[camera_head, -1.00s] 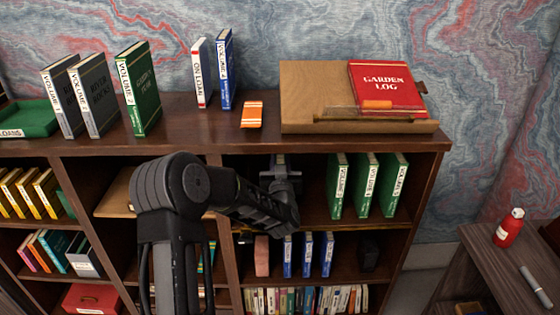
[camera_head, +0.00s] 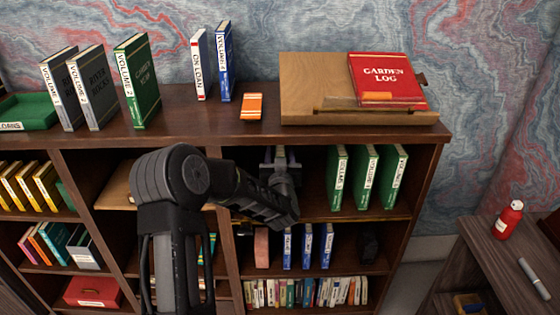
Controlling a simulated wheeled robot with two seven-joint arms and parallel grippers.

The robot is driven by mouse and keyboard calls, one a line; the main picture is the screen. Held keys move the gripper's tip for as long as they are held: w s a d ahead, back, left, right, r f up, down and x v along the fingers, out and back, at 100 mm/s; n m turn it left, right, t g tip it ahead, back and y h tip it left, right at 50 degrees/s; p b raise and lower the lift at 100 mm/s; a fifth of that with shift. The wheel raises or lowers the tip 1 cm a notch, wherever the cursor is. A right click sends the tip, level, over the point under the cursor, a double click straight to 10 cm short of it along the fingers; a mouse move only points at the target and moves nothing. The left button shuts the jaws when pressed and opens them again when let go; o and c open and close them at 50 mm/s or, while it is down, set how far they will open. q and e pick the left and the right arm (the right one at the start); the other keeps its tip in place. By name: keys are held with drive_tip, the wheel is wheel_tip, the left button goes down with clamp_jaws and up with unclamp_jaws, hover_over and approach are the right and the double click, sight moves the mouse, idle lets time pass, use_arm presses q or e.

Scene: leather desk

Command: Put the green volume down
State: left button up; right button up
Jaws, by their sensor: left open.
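My left gripper (camera_head: 280,164) reaches into the upper right shelf compartment, with its fingers open. A small pale and greenish edge shows between the fingers, likely a green volume standing in the compartment, but my gripper and arm hide most of it. Three green volumes (camera_head: 364,178) with white spine labels stand upright on that same shelf, to the right of the gripper and apart from it. Another green book (camera_head: 138,82), labelled Volume 2, stands upright on top of the bookcase. My right gripper is not in view.
The bookcase top holds grey volumes (camera_head: 92,88), a white and a blue book (camera_head: 225,62), an orange item (camera_head: 251,107) and a slanted wooden stand (camera_head: 310,85) with a red garden log (camera_head: 388,82). Blue books (camera_head: 307,247) stand one shelf below. A side table (camera_head: 478,262) is at right.

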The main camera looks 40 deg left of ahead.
use_arm(q)
drive_tip(key=b+v, duration=0.1)
drive_tip(key=v, duration=1.1)
drive_tip(key=shift+b, duration=0.4)
drive_tip(key=s+d+f+m+g+h, duration=0.15)
drive_tip(key=d+f+h, duration=0.35)
drive_tip(key=d+f, duration=0.5)
drive_tip(key=s+d+f+m+g+h, duration=0.15)
drive_tip(key=d+f+h, duration=0.5)
drive_tip(key=f, duration=0.65)
drive_tip(key=s+d+f+m+g+h, duration=0.1)
drive_tip(key=s+d+f+g, duration=0.2)
drive_tip(key=s+d+f, duration=0.2)
drive_tip(key=s+d+f+g+h, duration=0.1)
drive_tip(key=s+d+f+g, duration=0.3)
drive_tip(key=s+d, duration=0.3)
drive_tip(key=s+d+f+m+g+h, duration=0.1)
drive_tip(key=s+d+f+g, duration=0.2)
drive_tip(key=s, duration=0.9)
drive_tip(key=d+f, duration=0.3)
drive_tip(key=shift+f+m+g, duration=0.15)
drive_tip(key=shift+m+g, duration=0.15)
drive_tip(key=shift+g, duration=0.1)
